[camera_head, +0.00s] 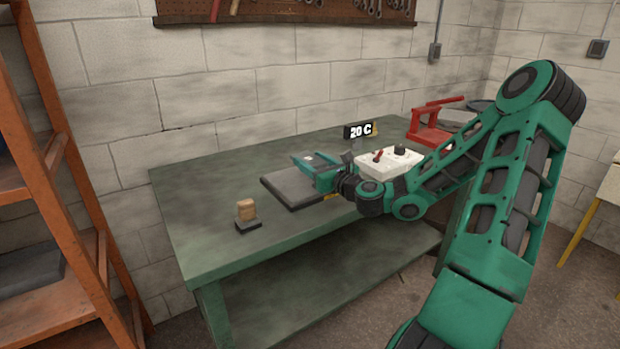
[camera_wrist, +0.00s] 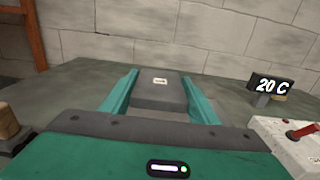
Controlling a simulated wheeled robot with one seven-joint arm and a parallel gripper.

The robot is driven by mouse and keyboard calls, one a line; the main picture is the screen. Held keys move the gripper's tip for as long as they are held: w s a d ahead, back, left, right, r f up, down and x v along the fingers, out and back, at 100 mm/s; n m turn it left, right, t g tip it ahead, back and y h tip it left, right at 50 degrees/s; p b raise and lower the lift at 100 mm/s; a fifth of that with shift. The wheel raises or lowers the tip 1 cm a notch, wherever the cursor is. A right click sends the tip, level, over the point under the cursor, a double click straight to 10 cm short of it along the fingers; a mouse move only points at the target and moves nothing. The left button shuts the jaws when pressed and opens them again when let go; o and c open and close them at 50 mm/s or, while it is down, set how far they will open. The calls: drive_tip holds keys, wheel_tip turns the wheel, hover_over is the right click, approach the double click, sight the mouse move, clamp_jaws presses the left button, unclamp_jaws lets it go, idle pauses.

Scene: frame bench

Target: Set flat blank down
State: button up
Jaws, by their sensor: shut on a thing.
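My gripper (camera_head: 308,162) is shut on the flat blank, a grey block with a small white label. In the wrist view the blank (camera_wrist: 158,96) lies level between the two teal fingers (camera_wrist: 160,100). In the head view the fingers mostly hide it. The gripper is over the right part of a dark, flat slab (camera_head: 284,187) on the green bench. I cannot tell whether the blank touches the slab or hangs just above it.
A "20 C" display (camera_head: 360,131) stands behind the gripper. A white control box (camera_head: 388,162) with a red lever is close on the right. A wooden block on a dark base (camera_head: 246,212) stands front left. A red frame (camera_head: 430,125) is at the bench's far right. The bench's left is clear.

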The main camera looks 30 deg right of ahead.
drive_tip(key=w+d+f, duration=0.4)
drive_tip(key=w, duration=0.1)
drive_tip(key=shift+d, duration=0.2)
drive_tip(key=shift+f, duration=2)
drive_tip(key=shift+f, duration=0.2)
